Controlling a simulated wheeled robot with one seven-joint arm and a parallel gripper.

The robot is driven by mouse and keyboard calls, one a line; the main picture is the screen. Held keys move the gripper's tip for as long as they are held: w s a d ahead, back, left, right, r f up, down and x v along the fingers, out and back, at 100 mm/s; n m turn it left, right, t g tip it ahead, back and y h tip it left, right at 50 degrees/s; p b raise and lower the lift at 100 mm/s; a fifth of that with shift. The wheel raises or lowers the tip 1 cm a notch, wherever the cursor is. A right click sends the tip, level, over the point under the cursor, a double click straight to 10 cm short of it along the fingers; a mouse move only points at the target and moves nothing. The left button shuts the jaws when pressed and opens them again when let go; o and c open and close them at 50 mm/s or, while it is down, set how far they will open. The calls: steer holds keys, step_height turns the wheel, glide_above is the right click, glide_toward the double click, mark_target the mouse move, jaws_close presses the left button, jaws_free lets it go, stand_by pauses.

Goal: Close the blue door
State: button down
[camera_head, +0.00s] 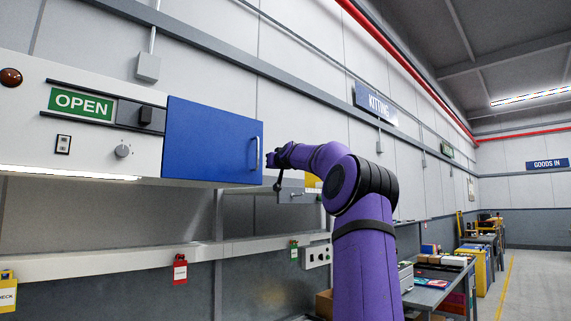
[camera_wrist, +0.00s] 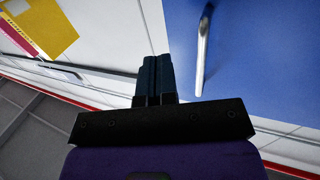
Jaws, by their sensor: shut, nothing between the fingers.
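The blue door (camera_head: 210,140) is on the white wall cabinet in the head view, with a silver bar handle (camera_head: 254,153) near its right edge. In the wrist view the dark fingers (camera_wrist: 153,62) are together and empty. The blue door (camera_wrist: 265,60) fills the right side there, and its handle (camera_wrist: 203,48) stands right of the fingers.
The cabinet's white panel (camera_head: 85,150) carries an OPEN sign (camera_head: 82,104), switches and a knob. A shelf ledge (camera_head: 110,263) with hanging tags runs below. Workbenches (camera_head: 440,280) stand right of my arm; the aisle floor is clear.

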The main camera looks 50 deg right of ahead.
steer(key=s+a, duration=0.1)
steer(key=s, duration=0.5)
stand_by(0.3)
steer(key=shift+s, duration=0.15)
